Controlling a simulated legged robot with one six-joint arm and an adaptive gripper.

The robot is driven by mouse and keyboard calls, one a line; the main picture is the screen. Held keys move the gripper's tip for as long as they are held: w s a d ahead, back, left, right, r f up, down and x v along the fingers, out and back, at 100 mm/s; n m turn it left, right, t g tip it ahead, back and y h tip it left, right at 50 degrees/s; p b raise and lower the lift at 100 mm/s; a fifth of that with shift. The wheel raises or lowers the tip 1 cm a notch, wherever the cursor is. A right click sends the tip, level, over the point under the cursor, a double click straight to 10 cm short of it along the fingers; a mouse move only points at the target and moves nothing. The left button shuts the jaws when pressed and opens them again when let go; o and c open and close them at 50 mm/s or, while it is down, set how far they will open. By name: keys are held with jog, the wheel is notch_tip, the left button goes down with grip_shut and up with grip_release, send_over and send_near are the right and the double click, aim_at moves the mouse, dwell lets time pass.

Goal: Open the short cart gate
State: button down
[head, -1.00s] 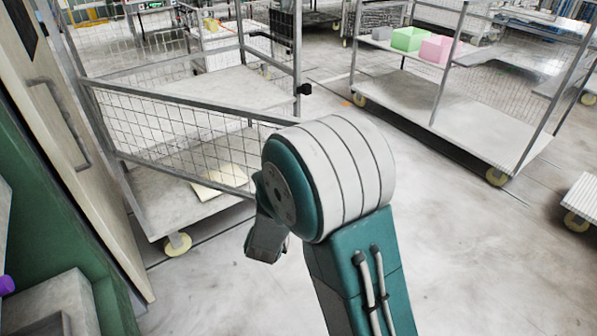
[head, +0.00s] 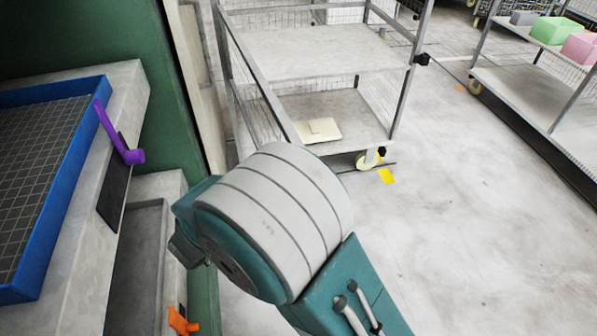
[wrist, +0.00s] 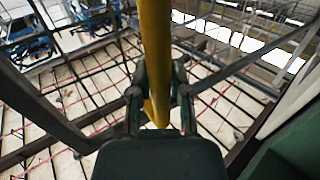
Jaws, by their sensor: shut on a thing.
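The short cart gate (head: 258,72) is a grey-framed wire mesh panel on the left side of the cart (head: 345,100). It stands swung out from the cart front, its near end hidden behind my arm. The cart's right post carries a black latch piece (head: 422,59), apart from the gate. My gripper (wrist: 158,98) is hidden behind my arm in the head view. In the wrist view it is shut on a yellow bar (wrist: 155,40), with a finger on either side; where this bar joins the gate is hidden.
A green wall (head: 80,40) and grey ledge (head: 125,90) stand close at left, with a blue tray (head: 55,235), a purple handle (head: 120,140) and an orange piece (head: 180,322). Another cart (head: 520,95) stands right. The floor (head: 450,230) between is clear.

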jog(key=s+a, duration=0.2)
jog(key=a, duration=0.4)
jog(key=shift+s, duration=0.15)
jog(key=shift+a, duration=0.1)
jog(key=c, duration=0.6)
grip_release()
jog(key=shift+s, duration=0.1)
